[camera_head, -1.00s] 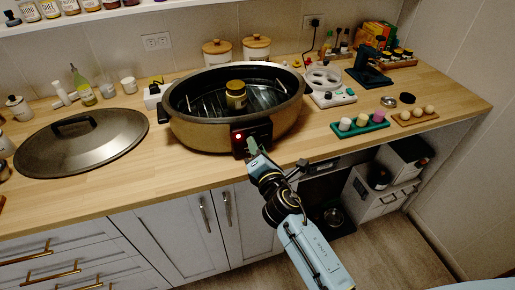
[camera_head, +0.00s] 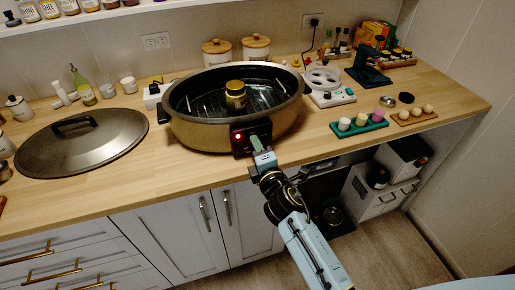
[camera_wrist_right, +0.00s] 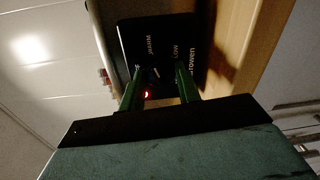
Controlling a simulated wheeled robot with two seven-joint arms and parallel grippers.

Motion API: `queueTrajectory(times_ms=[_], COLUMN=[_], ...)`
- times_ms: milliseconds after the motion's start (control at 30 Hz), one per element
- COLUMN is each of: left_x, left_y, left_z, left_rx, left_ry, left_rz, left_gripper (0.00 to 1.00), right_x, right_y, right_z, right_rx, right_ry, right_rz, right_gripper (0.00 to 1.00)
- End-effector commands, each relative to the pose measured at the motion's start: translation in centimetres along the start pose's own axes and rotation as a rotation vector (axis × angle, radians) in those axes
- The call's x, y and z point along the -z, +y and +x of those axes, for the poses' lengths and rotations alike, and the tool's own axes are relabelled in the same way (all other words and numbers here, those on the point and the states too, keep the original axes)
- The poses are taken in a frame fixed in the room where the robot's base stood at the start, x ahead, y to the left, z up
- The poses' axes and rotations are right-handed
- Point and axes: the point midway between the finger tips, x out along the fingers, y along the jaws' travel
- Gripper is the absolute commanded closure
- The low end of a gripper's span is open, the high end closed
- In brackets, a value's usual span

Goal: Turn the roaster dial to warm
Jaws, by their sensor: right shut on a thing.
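The roaster (camera_head: 190,132) is a large gold oval pan with a black rim, standing uncovered on the counter. Its black control panel (camera_head: 237,151) faces front with a red light lit. In the right wrist view the panel (camera_wrist_right: 135,38) shows the words WARM and LOW. My right gripper (camera_head: 257,143) is at the panel, its green fingers on either side of the dial (camera_wrist_right: 155,74) and shut on it. The dial is small and dark, so its exact pointing is hard to read. My left gripper is out of view.
A jar with a yellow lid (camera_head: 236,95) stands inside the roaster. The large lid (camera_head: 85,145) lies on the counter to the left. A teal tray with small cups (camera_head: 360,130) is to the right. Cabinet doors (camera_head: 170,240) are below the counter edge.

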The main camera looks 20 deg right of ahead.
Motion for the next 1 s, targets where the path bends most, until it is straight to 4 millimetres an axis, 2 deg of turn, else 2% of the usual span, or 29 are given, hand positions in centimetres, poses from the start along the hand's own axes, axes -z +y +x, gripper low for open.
queueTrajectory(times_ms=[267, 300, 433, 767, 867, 1000], left_x=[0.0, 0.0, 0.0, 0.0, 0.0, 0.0], left_y=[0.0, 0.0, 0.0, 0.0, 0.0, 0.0], left_z=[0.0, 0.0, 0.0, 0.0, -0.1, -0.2], left_rx=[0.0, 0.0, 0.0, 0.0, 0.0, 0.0], left_ry=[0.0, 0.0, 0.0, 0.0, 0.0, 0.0], left_rz=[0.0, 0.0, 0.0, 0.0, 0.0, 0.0], left_gripper=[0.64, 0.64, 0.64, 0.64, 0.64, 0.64], right_x=[0.0, 0.0, 0.0, 0.0, 0.0, 0.0], right_y=[-0.1, -0.1, -0.1, -0.1, -0.1, -0.1], right_z=[0.0, 0.0, 0.0, -0.3, -1.1, -3.5], right_rx=[0.002, 0.002, 0.001, 0.001, 0.002, 0.003], right_ry=[0.0, 0.0, 0.0, 0.0, 0.0, 0.0], right_rz=[-0.001, -0.001, -0.001, -0.002, -0.002, -0.001], right_gripper=[0.9, 0.62, 0.45, 0.45, 0.45, 0.45])
